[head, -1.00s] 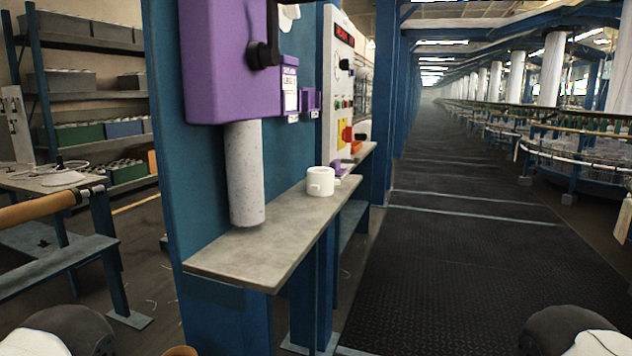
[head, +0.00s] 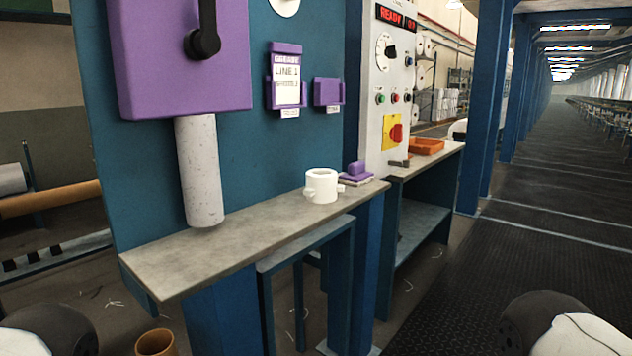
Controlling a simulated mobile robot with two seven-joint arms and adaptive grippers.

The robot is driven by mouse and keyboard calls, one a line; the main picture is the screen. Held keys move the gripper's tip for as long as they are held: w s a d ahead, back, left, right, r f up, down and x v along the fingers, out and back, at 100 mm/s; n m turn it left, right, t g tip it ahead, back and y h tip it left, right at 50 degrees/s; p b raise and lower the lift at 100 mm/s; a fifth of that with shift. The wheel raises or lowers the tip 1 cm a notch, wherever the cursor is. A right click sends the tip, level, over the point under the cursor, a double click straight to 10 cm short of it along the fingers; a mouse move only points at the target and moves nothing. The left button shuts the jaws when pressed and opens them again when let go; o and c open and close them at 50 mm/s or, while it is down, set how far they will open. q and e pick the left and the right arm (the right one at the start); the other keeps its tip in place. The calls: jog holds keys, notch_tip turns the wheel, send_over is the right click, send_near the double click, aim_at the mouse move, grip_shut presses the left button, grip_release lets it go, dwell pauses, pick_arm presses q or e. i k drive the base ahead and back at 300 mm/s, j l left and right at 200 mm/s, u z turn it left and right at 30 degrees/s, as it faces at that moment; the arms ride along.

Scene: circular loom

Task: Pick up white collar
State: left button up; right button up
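The white collar (head: 321,186) is a short, thick white ring with small knobs on its sides. It stands upright on the grey shelf (head: 180,262), right of the speckled grey cylinder that hangs under the purple box. Nothing touches it from above. Neither of my grippers shows in the head view; only rounded parts of my arms show at the bottom left and bottom right corners.
The purple box (head: 180,55) with a black lever and the grey cylinder (head: 200,170) stand over the shelf's left part. A purple block (head: 356,173) lies behind the collar. A control panel (head: 388,90) and an orange tray (head: 426,146) are farther right. The aisle floor is clear.

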aim_at(322, 187)
jog(key=i+l+u, duration=0.25)
jog(key=l+u, duration=0.2)
jog(key=l, duration=0.45)
jog(key=i+l+u, duration=0.15)
jog(key=l+u, duration=0.3)
jog(key=l, duration=0.45)
jog(key=l+u, duration=0.45)
jog(key=l, duration=0.5)
